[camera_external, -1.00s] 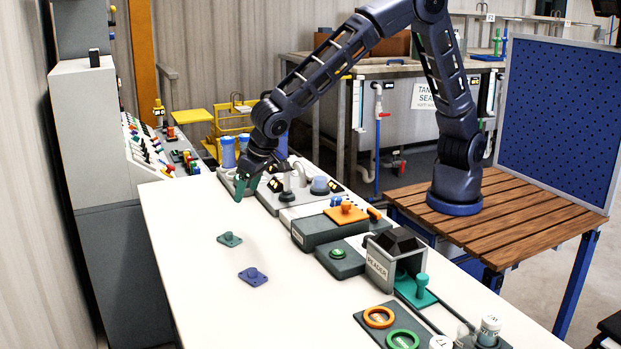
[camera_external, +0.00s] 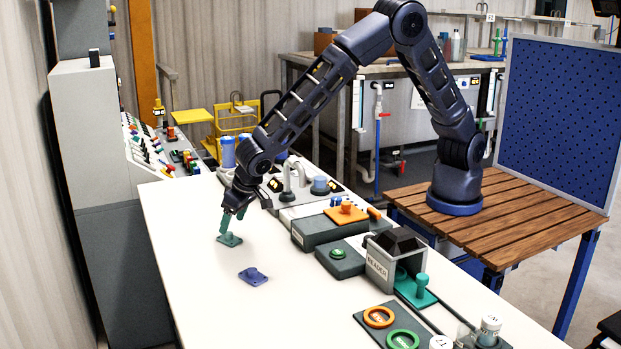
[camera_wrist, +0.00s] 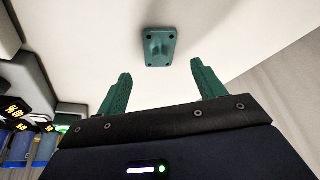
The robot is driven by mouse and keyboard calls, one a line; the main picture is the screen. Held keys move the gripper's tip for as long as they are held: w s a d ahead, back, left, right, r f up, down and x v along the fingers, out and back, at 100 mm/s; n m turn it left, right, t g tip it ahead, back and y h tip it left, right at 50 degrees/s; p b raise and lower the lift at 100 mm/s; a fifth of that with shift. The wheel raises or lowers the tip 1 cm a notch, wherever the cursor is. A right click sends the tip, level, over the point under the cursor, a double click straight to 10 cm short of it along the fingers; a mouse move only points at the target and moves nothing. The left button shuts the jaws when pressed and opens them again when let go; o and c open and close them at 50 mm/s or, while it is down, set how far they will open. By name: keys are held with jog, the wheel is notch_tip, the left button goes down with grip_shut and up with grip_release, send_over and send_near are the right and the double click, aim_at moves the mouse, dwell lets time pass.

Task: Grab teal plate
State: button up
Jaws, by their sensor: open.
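A dark teal plate (camera_external: 230,240) with a round knob lies flat on the white table. It also shows in the wrist view (camera_wrist: 160,47), with the knob in its middle and holes at its corners. My gripper (camera_external: 232,218) is just above this plate, pointing down, with its two green fingers apart and nothing between them. In the wrist view the plate lies beyond the fingertips (camera_wrist: 161,70), roughly centred between them. A second, brighter teal plate (camera_external: 416,296) with an upright knob sits at the grey reader (camera_external: 384,272).
A blue-violet plate (camera_external: 253,276) lies on the white table (camera_external: 190,300) nearer the camera. An orange plate (camera_external: 346,212) rests on a dark grey block. Orange and green rings (camera_external: 379,317) sit at the front right. The table's left side is clear.

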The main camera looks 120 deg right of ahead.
aim_at(229, 233)
jog(key=x, duration=0.4)
jog(key=shift+a+f, duration=0.1)
jog(key=shift+f, duration=0.15)
jog(key=shift+c, duration=0.4)
jog(key=c, duration=1)
